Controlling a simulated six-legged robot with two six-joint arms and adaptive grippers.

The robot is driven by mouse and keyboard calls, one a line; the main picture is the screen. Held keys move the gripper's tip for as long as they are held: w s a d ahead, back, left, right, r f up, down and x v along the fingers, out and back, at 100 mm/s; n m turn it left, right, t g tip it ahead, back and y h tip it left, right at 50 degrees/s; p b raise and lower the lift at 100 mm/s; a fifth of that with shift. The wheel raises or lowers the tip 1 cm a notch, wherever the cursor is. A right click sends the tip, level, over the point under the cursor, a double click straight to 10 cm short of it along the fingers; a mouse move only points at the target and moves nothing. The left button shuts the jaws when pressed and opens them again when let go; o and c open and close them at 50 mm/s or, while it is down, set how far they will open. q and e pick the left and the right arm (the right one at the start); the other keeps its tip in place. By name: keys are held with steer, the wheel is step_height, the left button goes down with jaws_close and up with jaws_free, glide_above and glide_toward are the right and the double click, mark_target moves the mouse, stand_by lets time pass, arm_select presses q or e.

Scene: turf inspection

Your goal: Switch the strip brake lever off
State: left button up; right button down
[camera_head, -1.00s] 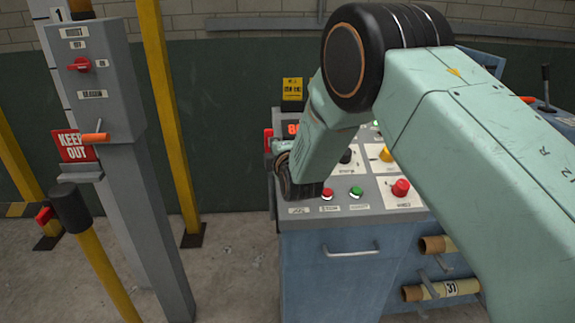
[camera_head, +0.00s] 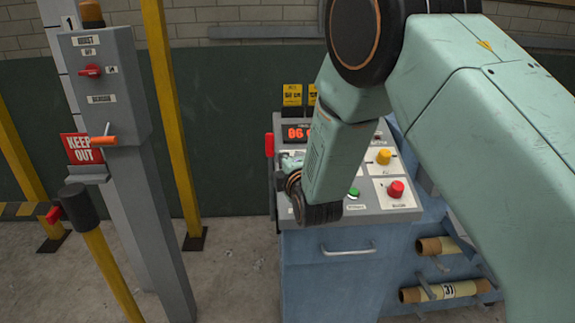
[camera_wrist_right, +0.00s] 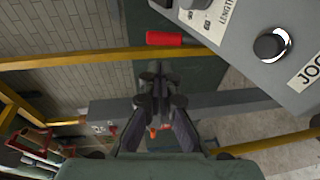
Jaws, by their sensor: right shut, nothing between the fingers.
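A grey pedestal (camera_head: 105,85) stands at the left with a red rotary knob (camera_head: 90,71). A red handle (camera_head: 269,144) is on the left side of the console. I cannot read which one is the strip brake lever. My right gripper (camera_head: 287,163) is at the console's left edge, mostly hidden behind my wrist. In the right wrist view its fingers (camera_wrist_right: 160,88) are together and empty, with an orange part (camera_wrist_right: 153,132) far beyond them. The console's red handle (camera_wrist_right: 178,38) is above them. My left gripper is not in view.
The blue console (camera_head: 330,265) carries a lit red display (camera_head: 297,133) and several buttons, including a red one (camera_head: 396,189). A yellow post (camera_head: 172,120) stands between pedestal and console. A black-capped yellow post (camera_head: 80,208) is front left. Bare floor lies between.

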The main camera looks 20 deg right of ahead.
steer(key=s, duration=0.3)
steer(key=shift+r, duration=0.3)
steer(key=shift+w+a, duration=0.1)
